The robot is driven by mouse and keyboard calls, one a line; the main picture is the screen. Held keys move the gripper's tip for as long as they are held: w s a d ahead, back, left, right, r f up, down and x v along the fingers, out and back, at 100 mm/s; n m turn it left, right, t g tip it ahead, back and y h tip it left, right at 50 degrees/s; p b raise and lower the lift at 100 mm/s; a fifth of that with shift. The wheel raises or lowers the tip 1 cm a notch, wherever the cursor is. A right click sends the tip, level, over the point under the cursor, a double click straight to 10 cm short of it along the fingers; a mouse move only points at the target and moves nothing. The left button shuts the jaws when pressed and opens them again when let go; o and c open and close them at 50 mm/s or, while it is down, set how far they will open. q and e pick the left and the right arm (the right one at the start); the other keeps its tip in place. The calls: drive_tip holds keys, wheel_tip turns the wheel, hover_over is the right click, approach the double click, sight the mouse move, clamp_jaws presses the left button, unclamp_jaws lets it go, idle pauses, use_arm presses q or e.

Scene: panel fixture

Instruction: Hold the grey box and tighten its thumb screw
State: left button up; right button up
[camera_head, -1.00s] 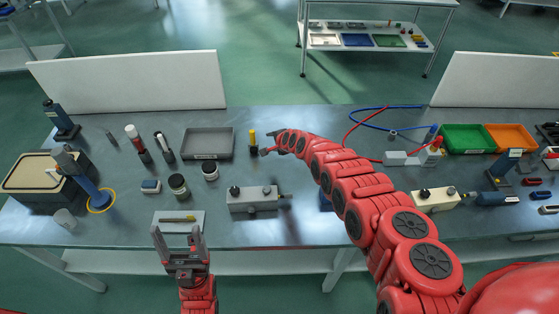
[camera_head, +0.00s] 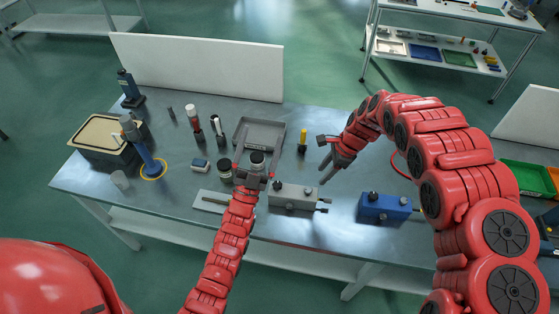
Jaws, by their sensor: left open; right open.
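The grey box (camera_head: 293,198) lies on the bench in front of the grey tray. My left gripper (camera_head: 255,168) is open near the box's upper left corner. A dark jar (camera_head: 257,158) shows between its fingers; I cannot tell whether they touch it. My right gripper (camera_head: 332,174) is open, its fingers pointing down and left, above and right of the box's right end, apart from it.
A blue box (camera_head: 385,209) stands to the right of the grey box. The grey tray (camera_head: 279,137) and a yellow-topped tool (camera_head: 302,142) are behind. A second jar (camera_head: 225,173) and a flat plate (camera_head: 210,201) lie left. The bench front edge is close below.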

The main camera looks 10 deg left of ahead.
use_arm(q)
drive_tip(key=w+d+f+m+g+y, duration=0.15)
drive_tip(key=w+f+g, duration=0.25)
drive_tip(key=w, duration=0.4)
drive_tip(key=w+f+m+g+y, duration=0.1)
drive_tip(key=w+f+m+g, duration=0.15)
drive_tip(key=w+f, duration=0.4)
drive_tip(key=m+g+y, duration=0.3)
drive_tip(key=m+g, duration=0.5)
drive_tip(key=g, duration=1.1)
hover_over(277, 192)
drive_tip(key=w, duration=0.1)
wheel_tip(277, 192, down, 4)
drive_tip(key=f, duration=0.1)
wheel_tip(277, 192, down, 15)
drive_tip(key=shift+f, duration=0.15)
